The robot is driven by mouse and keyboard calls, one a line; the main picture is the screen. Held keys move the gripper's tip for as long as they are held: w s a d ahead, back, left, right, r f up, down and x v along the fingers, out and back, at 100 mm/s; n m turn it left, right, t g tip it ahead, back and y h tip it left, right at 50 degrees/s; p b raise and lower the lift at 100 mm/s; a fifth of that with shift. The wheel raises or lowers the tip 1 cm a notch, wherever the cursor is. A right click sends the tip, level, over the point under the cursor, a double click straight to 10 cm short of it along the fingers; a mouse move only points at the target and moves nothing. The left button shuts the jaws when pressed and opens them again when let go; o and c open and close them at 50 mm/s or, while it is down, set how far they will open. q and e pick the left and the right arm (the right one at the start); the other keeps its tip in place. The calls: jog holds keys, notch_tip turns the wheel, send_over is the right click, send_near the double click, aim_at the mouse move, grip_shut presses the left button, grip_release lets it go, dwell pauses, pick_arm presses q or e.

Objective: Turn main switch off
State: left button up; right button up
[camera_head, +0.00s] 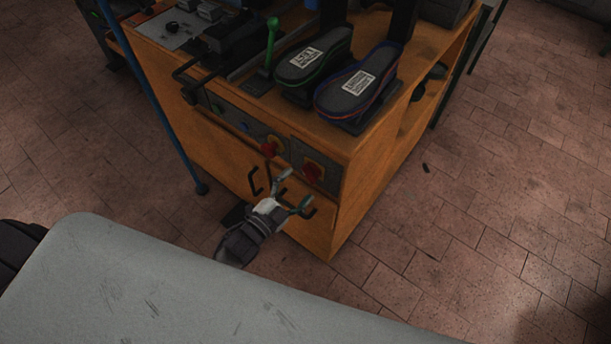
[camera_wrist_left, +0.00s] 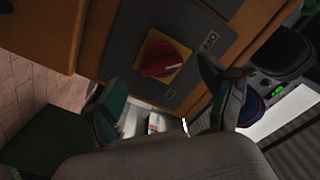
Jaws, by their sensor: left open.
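The main switch is a red rotary knob on a yellow plate, on the front panel of the orange machine, near its right corner in the head view (camera_head: 313,171). In the left wrist view the knob (camera_wrist_left: 158,62) shows large, its grip slightly tilted. My left gripper (camera_head: 297,190) is open just in front of and below the switch. In the wrist view its two fingers (camera_wrist_left: 160,88) are spread to either side below the knob, with nothing between them. Contact with the knob is not visible. My right gripper is not in view.
A second red knob (camera_head: 269,147) sits left of the switch on the panel (camera_head: 240,125). Black handles (camera_head: 256,181) stick out below. Shoe-shaped pads (camera_head: 350,88) and a green lever (camera_head: 271,42) stand on top.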

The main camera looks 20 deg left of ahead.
pick_arm(q)
jog(key=v, duration=0.7)
jog(key=shift+s+a, duration=0.15)
jog(key=shift+s, duration=0.2)
